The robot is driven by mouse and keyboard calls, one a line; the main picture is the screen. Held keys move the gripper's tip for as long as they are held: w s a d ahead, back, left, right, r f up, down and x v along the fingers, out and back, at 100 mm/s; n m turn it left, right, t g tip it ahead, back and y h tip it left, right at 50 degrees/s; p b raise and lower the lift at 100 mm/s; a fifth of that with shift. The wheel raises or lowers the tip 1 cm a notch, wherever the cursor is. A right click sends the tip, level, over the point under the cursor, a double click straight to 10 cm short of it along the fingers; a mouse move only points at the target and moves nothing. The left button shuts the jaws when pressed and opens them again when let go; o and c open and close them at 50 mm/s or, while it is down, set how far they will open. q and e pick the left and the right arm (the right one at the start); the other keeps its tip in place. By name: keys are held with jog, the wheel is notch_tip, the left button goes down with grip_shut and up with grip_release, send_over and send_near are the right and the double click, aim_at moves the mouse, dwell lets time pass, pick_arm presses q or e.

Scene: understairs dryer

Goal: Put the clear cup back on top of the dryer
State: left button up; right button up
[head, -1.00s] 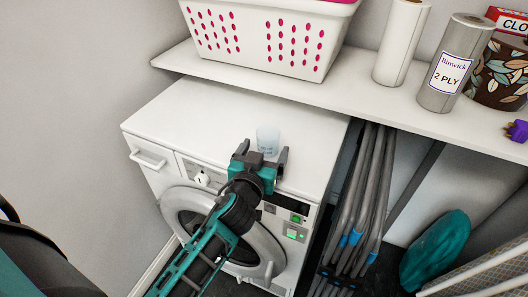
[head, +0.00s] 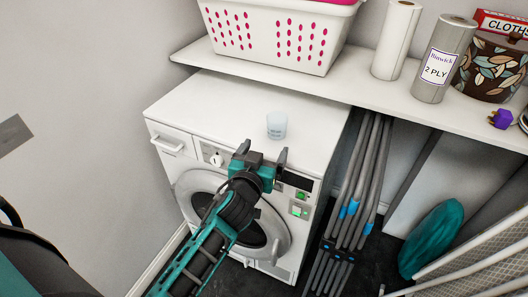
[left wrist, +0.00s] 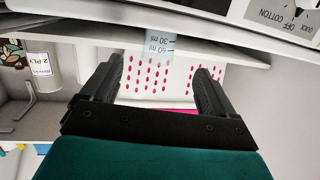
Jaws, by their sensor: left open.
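The clear cup (head: 277,125) stands upright on the white top of the dryer (head: 215,108), near its front edge. My left gripper (head: 263,153) is open and empty in front of the dryer's control panel, just short of the cup and apart from it. In the left wrist view, the cup (left wrist: 155,46) shows beyond the two spread fingers (left wrist: 158,68), with its printed ml marks visible. My right gripper is not in view.
A shelf (head: 365,97) above the dryer holds a white basket (head: 275,40), paper rolls (head: 444,60) and a leaf-patterned container (head: 490,70). Grey folded poles (head: 358,190) stand right of the dryer. The dryer top left of the cup is clear.

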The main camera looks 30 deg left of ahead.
pick_arm(q)
jog(key=s+d+f+m+g+h, duration=0.2)
jog(key=s+d+f, duration=0.1)
jog(key=s+f, duration=0.4)
jog(key=s+d+f+m+g+h, duration=0.2)
jog(key=s+f, duration=0.5)
jog(key=s, duration=0.4)
jog(key=shift+s+d+m+g+h, duration=0.2)
jog(key=shift+d+m+g+h, duration=0.1)
jog(key=shift+d+g+h, duration=0.4)
jog(key=shift+d, duration=0.1)
